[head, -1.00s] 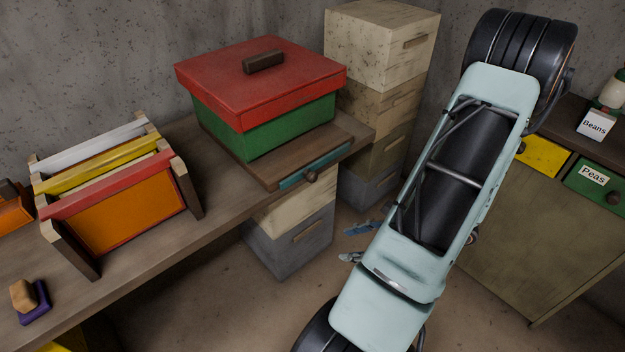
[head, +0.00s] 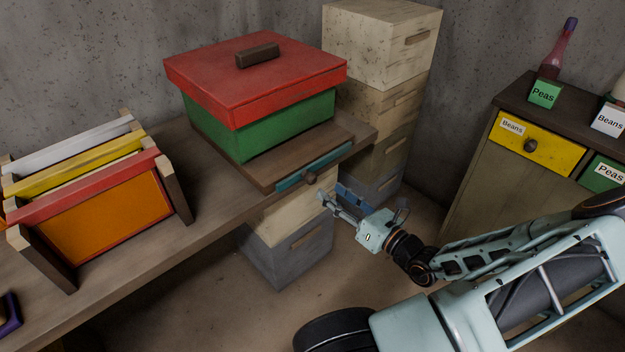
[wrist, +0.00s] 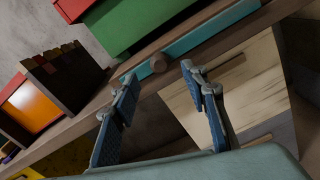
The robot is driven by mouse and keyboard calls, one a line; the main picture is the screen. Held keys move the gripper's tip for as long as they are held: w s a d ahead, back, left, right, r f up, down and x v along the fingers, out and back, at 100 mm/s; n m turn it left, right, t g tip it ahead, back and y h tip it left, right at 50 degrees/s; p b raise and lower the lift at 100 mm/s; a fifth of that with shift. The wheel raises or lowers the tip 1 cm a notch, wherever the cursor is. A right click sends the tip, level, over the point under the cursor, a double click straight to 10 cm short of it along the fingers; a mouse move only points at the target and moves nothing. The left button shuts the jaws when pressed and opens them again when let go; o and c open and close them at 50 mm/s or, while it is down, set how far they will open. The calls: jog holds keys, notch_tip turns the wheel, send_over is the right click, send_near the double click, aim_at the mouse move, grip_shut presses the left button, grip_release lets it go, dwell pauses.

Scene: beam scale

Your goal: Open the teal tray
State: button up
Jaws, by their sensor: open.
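The teal tray (head: 293,180) is a thin drawer front set in the wooden base under a green box with a red lid. It looks shut, flush with the base. Its round brown knob (head: 310,177) sits at the middle of the front. My gripper (head: 323,200) is open and empty, just in front of and a little below the knob in the head view. In the wrist view, the teal front (wrist: 210,35) crosses the top, and the knob (wrist: 159,62) lies ahead, between the lines of the two open fingers (wrist: 158,80). The fingers do not appear to touch the knob.
The green box with red lid (head: 255,125) stands on the wooden bench. A frame rack (head: 100,205) stands at left. Stacked pale and grey boxes (head: 385,45) rise behind, with more boxes (head: 290,240) below the tray. A cabinet with labelled drawers (head: 540,145) is at right.

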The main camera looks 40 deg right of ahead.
aim_at(315, 180)
jog(key=w, duration=0.5)
jog(key=w+b, duration=0.1)
jog(key=w, duration=0.2)
jog(key=shift+w+a, duration=0.15)
jog(key=shift+a, duration=0.2)
grip_shut()
